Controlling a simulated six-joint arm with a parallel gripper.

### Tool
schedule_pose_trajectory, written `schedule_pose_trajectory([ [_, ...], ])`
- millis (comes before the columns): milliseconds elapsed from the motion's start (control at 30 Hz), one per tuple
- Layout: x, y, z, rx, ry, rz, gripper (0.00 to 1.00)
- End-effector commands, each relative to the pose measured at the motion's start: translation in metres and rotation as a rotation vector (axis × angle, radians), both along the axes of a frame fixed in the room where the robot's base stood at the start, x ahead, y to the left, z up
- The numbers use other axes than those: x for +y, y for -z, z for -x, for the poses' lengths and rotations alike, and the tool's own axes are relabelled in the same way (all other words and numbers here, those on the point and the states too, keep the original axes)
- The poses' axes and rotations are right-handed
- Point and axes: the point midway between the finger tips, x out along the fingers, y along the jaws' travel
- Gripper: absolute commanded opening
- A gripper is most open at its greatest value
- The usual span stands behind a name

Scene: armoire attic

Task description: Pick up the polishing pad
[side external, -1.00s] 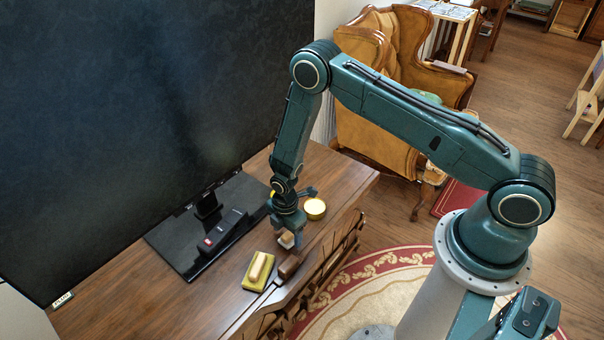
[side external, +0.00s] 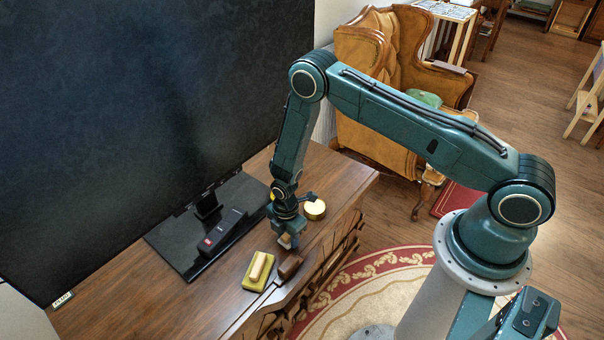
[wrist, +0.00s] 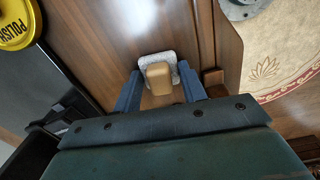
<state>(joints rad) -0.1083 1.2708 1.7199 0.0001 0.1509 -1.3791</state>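The polishing pad, a pale grey-white pad with a tan wooden block handle (wrist: 158,78), lies on the dresser top in the wrist view. My gripper (wrist: 159,72) is open, with one blue finger on each side of the handle and a gap visible on both sides.
A dark brown object (side external: 289,266) lies beside the yellow pad, near the dresser's front edge. A POLISH lid (wrist: 14,22) shows in the wrist view. The black television stand with a remote (side external: 222,231) is to the left.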

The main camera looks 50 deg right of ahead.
Motion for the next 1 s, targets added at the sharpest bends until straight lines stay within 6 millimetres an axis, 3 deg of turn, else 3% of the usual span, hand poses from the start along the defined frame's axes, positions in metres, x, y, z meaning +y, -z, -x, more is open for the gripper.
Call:
schedule_pose_trajectory([
  [567,0.000,-0.009,-0.001,-0.001,0.000,0.000,0.19],
  [767,0.000,-0.027,-0.001,-0.002,0.000,0.000,0.19],
  [1000,0.000,-0.064,-0.001,-0.003,0.000,-0.001,0.19],
])
